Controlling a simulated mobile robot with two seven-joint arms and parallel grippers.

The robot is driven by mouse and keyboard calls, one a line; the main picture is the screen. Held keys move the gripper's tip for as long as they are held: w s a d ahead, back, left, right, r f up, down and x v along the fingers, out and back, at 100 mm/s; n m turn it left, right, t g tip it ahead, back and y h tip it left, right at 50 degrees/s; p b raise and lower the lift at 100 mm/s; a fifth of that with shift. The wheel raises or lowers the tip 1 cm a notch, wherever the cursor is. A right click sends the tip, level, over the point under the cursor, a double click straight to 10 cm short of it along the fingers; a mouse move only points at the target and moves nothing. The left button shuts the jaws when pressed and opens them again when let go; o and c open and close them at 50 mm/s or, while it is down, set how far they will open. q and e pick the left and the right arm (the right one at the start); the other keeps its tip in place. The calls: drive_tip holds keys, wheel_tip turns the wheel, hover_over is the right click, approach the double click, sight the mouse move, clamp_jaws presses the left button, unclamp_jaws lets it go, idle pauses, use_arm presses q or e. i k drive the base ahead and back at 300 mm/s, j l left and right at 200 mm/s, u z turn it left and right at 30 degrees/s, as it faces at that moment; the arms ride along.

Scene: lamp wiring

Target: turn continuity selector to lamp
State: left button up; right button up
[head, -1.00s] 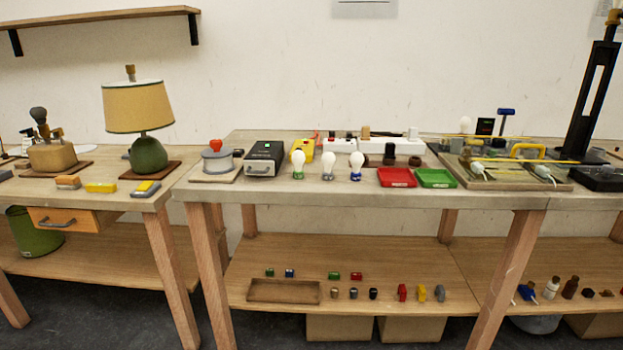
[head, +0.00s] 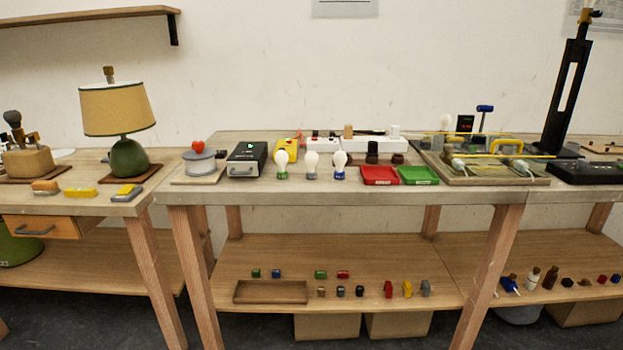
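A table lamp with a tan shade and green round base (head: 128,157) stands upright on a brown board on the left table. No part is clearly readable as the continuity selector. A black box with a green light (head: 247,158) sits on the middle bench, with a yellow device (head: 288,146) just behind and to its right. A small dark unit with a red display (head: 465,123) stands at the back right of the bench. Neither of my grippers is in view.
Several bulbs (head: 311,164) stand near the bench's front edge. A red tray (head: 380,175) and a green tray (head: 418,175) lie to their right. A wired board (head: 483,178) and a tall black stand (head: 567,95) are farther right. A lower shelf (head: 340,250) holds small parts.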

sight(581, 162)
drive_tip(key=z, duration=1.45)
